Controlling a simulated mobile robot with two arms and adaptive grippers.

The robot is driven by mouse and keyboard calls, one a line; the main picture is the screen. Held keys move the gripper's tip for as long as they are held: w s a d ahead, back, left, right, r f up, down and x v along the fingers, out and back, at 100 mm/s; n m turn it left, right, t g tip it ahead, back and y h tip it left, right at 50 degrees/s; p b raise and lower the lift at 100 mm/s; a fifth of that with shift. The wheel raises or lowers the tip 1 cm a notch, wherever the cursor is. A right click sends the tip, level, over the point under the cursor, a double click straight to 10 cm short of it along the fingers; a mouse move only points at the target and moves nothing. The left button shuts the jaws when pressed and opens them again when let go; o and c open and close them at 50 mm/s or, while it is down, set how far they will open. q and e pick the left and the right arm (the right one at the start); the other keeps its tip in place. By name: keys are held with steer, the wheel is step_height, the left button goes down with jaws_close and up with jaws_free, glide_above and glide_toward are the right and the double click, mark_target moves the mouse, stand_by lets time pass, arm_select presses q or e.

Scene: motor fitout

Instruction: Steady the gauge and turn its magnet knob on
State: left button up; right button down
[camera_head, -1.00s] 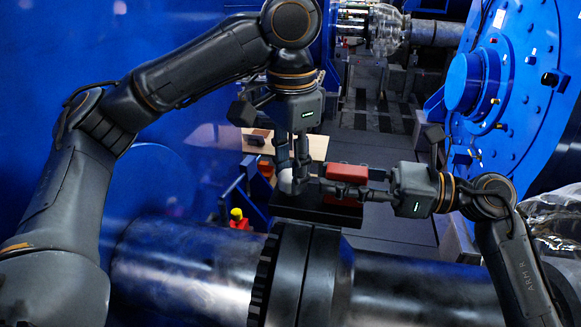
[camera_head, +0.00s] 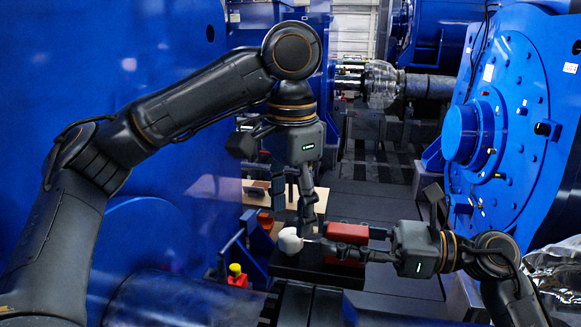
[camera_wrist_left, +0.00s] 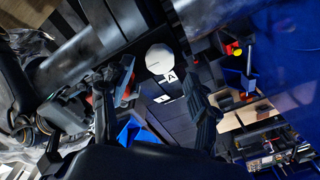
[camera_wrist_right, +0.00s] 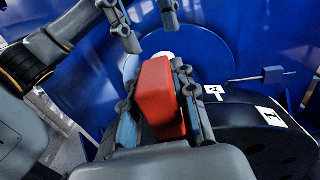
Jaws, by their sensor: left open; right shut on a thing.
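The gauge's red block (camera_head: 347,234) stands on a dark surface (camera_head: 318,274). It also shows in the right wrist view (camera_wrist_right: 158,92). My right gripper (camera_head: 330,240) is shut on it from the right, one finger on each side. A white round part (camera_head: 289,241), seemingly the gauge's dial, is just left of the block; it faces the left wrist view (camera_wrist_left: 159,58). My left gripper (camera_head: 299,222) points down above the white part. Its fingers are apart with nothing between them, and it also shows in the left wrist view (camera_wrist_left: 150,95). I cannot make out the magnet knob.
White labels, one marked A (camera_wrist_right: 213,92), lie on the dark surface. A red and yellow part (camera_head: 237,276) stands to the left. A blue machine with a bolted disc (camera_head: 510,130) rises at right. A wooden board (camera_head: 258,188) lies behind.

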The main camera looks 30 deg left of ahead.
mark_target(291, 233)
arm_select(q)
step_height(291, 233, up, 8)
stand_by(0.4)
arm_select(e)
steer(key=c, duration=1)
jaws_free()
